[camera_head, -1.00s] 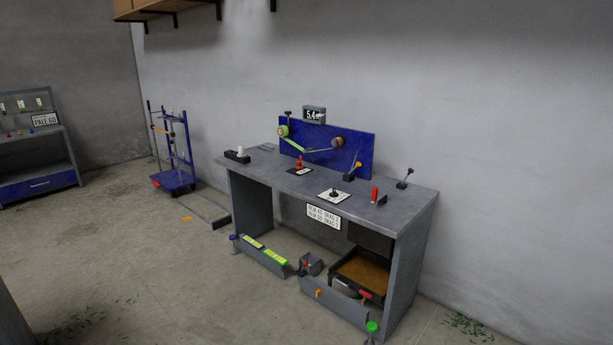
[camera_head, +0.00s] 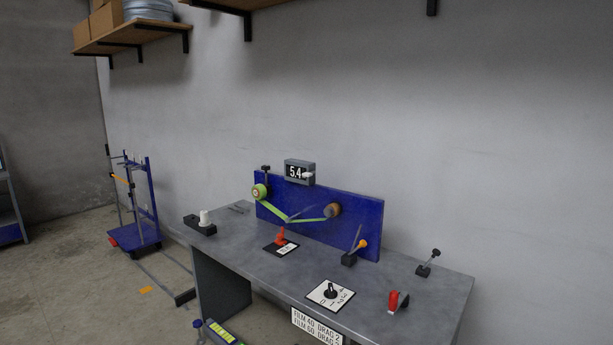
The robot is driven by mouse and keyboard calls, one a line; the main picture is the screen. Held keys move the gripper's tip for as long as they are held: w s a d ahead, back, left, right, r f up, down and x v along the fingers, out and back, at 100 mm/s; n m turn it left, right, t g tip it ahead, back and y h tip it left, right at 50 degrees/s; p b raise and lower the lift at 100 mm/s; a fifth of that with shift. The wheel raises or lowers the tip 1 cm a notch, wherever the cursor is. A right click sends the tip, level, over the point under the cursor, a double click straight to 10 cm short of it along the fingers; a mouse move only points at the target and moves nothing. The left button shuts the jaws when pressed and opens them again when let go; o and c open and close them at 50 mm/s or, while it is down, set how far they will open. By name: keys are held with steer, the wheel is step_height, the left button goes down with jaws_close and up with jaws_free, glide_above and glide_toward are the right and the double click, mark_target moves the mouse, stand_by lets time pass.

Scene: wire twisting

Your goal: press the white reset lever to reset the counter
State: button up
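The counter (camera_head: 295,171) is a small grey box at the top of the blue panel (camera_head: 358,219), and its display reads 5.4. A small white lever (camera_head: 307,175) sticks out at the counter's right side. Another white upright knob (camera_head: 204,217) stands on a black block at the left end of the bench. My gripper is not in view, and nothing touches the white lever.
The grey bench (camera_head: 236,245) carries a red lever (camera_head: 281,237), a dial plate (camera_head: 330,294), an orange-tipped lever (camera_head: 362,245), a red handle (camera_head: 394,300) and a black-knobbed lever (camera_head: 428,264). A blue cart (camera_head: 138,236) stands left. A wooden shelf (camera_head: 130,36) hangs above.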

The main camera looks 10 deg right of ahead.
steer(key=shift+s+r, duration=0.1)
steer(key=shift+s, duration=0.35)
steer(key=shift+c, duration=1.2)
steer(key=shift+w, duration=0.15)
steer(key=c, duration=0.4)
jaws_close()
